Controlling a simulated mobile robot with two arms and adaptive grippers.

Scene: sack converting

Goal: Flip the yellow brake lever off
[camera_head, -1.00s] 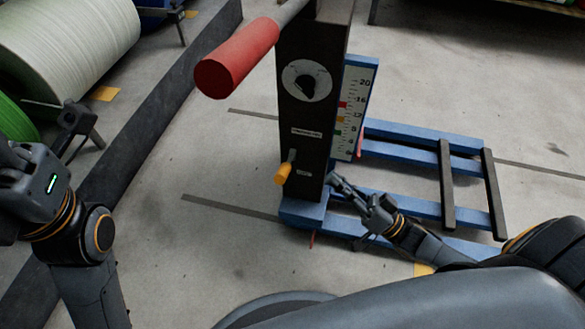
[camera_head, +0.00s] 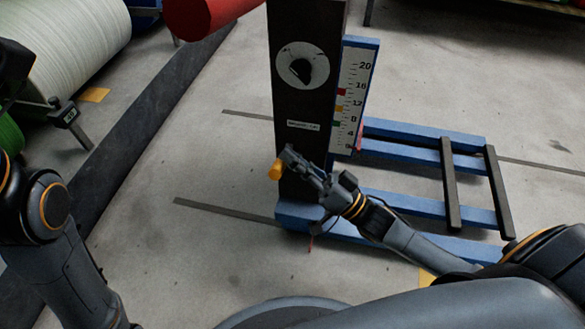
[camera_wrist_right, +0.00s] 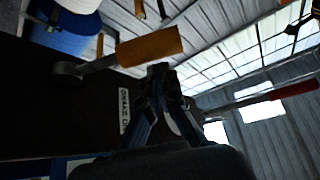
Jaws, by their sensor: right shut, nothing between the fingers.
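The yellow brake lever (camera_head: 276,170) sticks out from the lower front of a dark column (camera_head: 301,100). In the right wrist view the lever's yellow grip (camera_wrist_right: 150,46) lies just beyond my fingertips, on a grey arm from the column face. My right gripper (camera_head: 286,154) is shut and empty, its tips close beside the lever; I cannot tell whether they touch it. In the right wrist view the fingers (camera_wrist_right: 158,70) meet at their tips. My left arm comes in at the left edge of the head view, and its gripper fingers are out of the picture.
A blue frame (camera_head: 430,205) with dark crossbars lies behind on the floor. A large white roll (camera_head: 60,45) is at the left.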

